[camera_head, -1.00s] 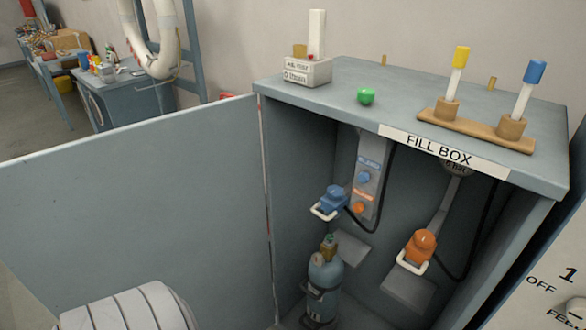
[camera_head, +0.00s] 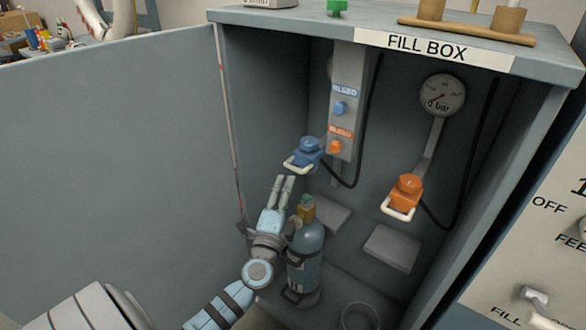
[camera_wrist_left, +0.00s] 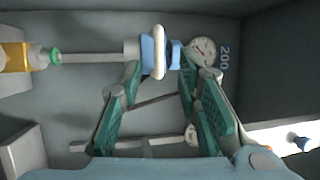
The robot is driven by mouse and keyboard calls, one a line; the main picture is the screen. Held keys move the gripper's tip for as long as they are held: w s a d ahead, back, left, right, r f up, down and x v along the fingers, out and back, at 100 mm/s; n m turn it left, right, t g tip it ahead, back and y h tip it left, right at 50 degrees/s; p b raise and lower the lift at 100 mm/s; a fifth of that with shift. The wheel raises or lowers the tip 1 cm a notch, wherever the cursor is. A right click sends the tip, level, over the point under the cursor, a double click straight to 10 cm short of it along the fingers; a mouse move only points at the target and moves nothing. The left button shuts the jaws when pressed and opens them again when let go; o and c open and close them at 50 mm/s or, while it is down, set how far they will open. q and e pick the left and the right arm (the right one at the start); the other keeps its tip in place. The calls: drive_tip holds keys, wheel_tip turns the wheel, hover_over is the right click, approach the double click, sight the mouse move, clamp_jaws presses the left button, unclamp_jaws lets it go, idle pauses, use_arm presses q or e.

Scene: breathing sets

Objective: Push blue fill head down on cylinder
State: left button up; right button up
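The blue fill head (camera_head: 309,150) with its white loop handle hangs at the back left inside the fill box, above the cylinder and apart from it. The blue-grey cylinder (camera_head: 305,250) stands upright below, with a brass valve (camera_head: 307,209) and green knob. My left gripper (camera_head: 284,180) is just below and left of the fill head's handle, beside the cylinder's top. In the left wrist view my left gripper (camera_wrist_left: 161,66) is open, its green-padded fingers apart near the blue fill head (camera_wrist_left: 148,54). Contact cannot be told. My right gripper is out of view.
An orange fill head (camera_head: 407,190) hangs to the right, with a gauge (camera_head: 442,95) above it. Black hoses run behind both heads. The open door (camera_head: 120,160) bounds the left side; the box roof (camera_head: 300,20) is overhead. An empty ring (camera_head: 360,315) is on the floor.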

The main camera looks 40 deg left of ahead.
sight(293, 168)
use_arm(q)
drive_tip(key=x, duration=0.8)
clamp_jaws()
drive_tip(key=shift+f, duration=0.1)
